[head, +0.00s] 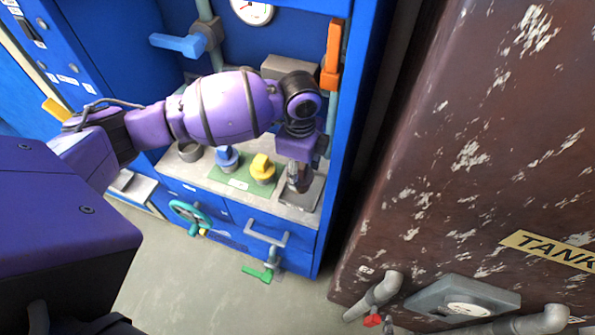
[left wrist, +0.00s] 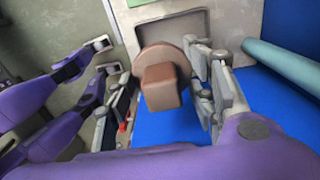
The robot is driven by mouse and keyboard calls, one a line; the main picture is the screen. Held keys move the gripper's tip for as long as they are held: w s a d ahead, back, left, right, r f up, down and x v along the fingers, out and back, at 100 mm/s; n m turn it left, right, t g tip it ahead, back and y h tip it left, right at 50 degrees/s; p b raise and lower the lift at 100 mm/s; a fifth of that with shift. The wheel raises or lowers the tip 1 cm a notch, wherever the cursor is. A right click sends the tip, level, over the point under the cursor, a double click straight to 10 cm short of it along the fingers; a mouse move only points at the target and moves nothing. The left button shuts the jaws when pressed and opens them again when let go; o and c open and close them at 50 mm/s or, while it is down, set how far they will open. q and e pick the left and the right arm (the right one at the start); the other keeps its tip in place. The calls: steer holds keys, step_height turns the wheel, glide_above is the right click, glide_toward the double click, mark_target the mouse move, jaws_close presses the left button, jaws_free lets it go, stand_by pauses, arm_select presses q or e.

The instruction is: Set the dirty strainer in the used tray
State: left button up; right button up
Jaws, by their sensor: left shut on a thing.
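My left gripper (head: 298,182) is over the grey tray (head: 315,194) at the right end of the counter. In the left wrist view its fingers (left wrist: 163,88) are shut on a brown strainer (left wrist: 162,84) with a round disc and a blocky handle. The strainer overlaps the near edge of the tray, which also shows in that view (left wrist: 170,25). The tray floor that shows is bare. I cannot tell whether the strainer touches the tray. In the head view the strainer is mostly hidden by the gripper.
A yellow-topped part (head: 262,168) and a blue-topped part (head: 228,158) stand on a green mat (head: 232,182) left of the tray. A grey round cup (head: 189,150) is farther left. The blue cabinet wall (head: 345,130) is close on the right. An orange handle (head: 332,55) hangs behind.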

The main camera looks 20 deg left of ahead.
mark_target(303, 175)
arm_select(q)
steer(key=w+f, duration=0.2)
steer(key=shift+w+d+f, duration=0.1)
steer(key=shift+w+f, duration=0.15)
steer(key=shift+f, duration=0.1)
steer(key=shift+w+f, duration=0.1)
steer(key=shift+f, duration=1.4)
steer(key=shift+f+b, duration=0.15)
steer(key=shift+b, duration=0.15)
steer(key=o, duration=1.2)
step_height(303, 175, up, 12)
steer(key=shift+r+p, duration=0.2)
steer(key=shift+p, duration=0.3)
